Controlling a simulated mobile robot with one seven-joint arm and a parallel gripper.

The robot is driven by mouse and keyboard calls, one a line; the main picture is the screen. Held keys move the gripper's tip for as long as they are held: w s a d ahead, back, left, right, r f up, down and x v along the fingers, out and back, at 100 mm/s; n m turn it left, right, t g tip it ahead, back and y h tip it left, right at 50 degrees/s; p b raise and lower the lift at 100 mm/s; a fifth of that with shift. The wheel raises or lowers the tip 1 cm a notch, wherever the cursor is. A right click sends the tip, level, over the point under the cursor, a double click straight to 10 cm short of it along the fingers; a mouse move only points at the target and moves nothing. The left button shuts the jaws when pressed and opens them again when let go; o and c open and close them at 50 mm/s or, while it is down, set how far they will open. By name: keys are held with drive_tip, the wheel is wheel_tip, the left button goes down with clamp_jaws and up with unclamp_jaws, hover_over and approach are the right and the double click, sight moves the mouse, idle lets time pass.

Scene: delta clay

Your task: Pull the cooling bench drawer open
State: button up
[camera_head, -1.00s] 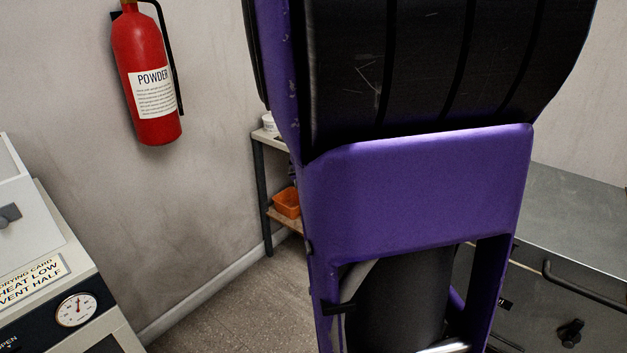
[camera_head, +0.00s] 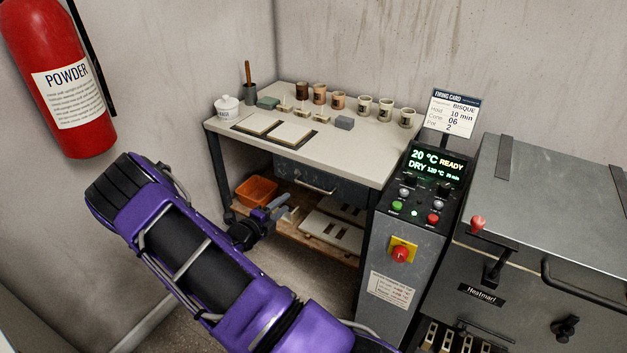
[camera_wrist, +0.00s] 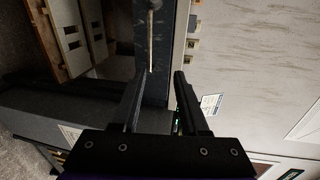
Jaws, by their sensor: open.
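The cooling bench (camera_head: 370,160) stands in the corner with a pale top and dark legs. Its dark drawer (camera_head: 340,187) sits under the top and looks shut. The drawer's bar handle (camera_head: 314,184) is on its front; it shows in the wrist view as a thin pale bar (camera_wrist: 151,42) on the dark drawer front (camera_wrist: 172,62). My gripper (camera_head: 286,208) is in front of the bench, below and left of the handle in the head view. In the wrist view my gripper (camera_wrist: 160,76) is open and empty, and the handle lies ahead of the left finger, apparently apart from it.
An orange bin (camera_head: 257,190) and pale slabs (camera_head: 333,230) lie on the lower shelf (camera_head: 285,235). Several cups (camera_head: 363,106) stand on the bench top. The control pedestal (camera_head: 388,265) and kiln (camera_head: 540,210) are close on the right; a fire extinguisher (camera_head: 60,90) hangs left.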

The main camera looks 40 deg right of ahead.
drive_tip(key=f, duration=0.2)
drive_tip(key=b, duration=0.2)
approach(312, 186)
drive_tip(key=shift+n, duration=0.3)
drive_tip(key=x, duration=1)
drive_tip(key=shift+d+f, duration=0.1)
drive_tip(key=shift+f, duration=0.25)
clamp_jaws()
idle(0.3)
